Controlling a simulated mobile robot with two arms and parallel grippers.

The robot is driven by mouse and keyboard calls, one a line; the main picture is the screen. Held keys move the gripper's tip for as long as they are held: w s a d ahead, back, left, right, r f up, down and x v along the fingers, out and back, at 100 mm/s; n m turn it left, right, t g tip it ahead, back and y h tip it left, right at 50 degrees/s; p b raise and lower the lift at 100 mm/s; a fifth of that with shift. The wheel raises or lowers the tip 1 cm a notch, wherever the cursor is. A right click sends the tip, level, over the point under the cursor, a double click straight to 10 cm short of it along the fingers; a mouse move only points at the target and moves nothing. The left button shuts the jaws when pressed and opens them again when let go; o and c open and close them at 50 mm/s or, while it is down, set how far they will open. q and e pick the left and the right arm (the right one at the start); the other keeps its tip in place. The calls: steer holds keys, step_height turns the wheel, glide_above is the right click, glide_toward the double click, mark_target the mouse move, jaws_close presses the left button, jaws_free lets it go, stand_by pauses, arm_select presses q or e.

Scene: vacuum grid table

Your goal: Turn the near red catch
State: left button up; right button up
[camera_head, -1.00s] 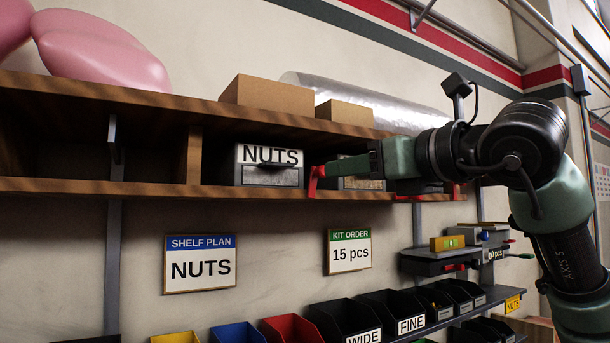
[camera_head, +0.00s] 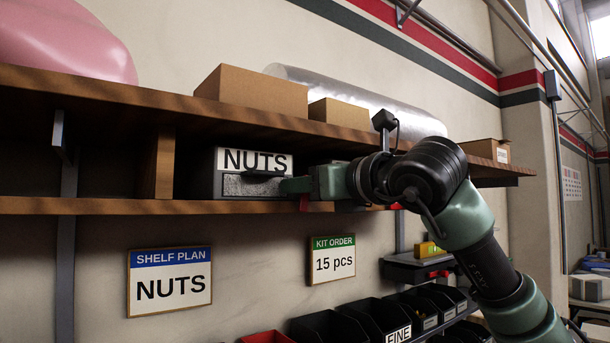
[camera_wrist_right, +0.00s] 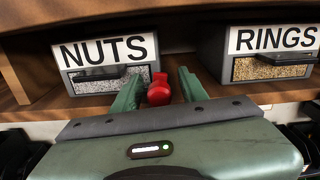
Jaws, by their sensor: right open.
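The near red catch (camera_wrist_right: 158,92) is on the shelf's front edge, between the NUTS and RINGS drawers in the right wrist view. In the head view only a small red part of it (camera_head: 304,203) shows below my gripper. My right gripper (camera_wrist_right: 158,82) is open, with one finger on each side of the catch; I cannot tell whether they touch it. In the head view the same gripper (camera_head: 292,186) reaches in from the right. A second red catch (camera_head: 396,206) shows partly farther right. My left gripper is out of view.
The NUTS drawer (camera_head: 250,173) and RINGS drawer (camera_wrist_right: 270,55) sit on the wooden shelf (camera_head: 100,206), with dark handles protruding. Cartons (camera_head: 255,95) stand on the board above. Bins (camera_head: 335,325) hang below.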

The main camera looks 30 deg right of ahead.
steer(key=shift+w, duration=0.2)
steer(key=shift+s, duration=0.25)
steer(key=c, duration=0.7)
jaws_close()
steer(key=shift+a+n, duration=0.2)
steer(key=shift+n, duration=0.2)
steer(key=shift+a+n+b, duration=0.25)
steer(key=shift+n+b, duration=0.2)
steer(key=shift+n, duration=0.25)
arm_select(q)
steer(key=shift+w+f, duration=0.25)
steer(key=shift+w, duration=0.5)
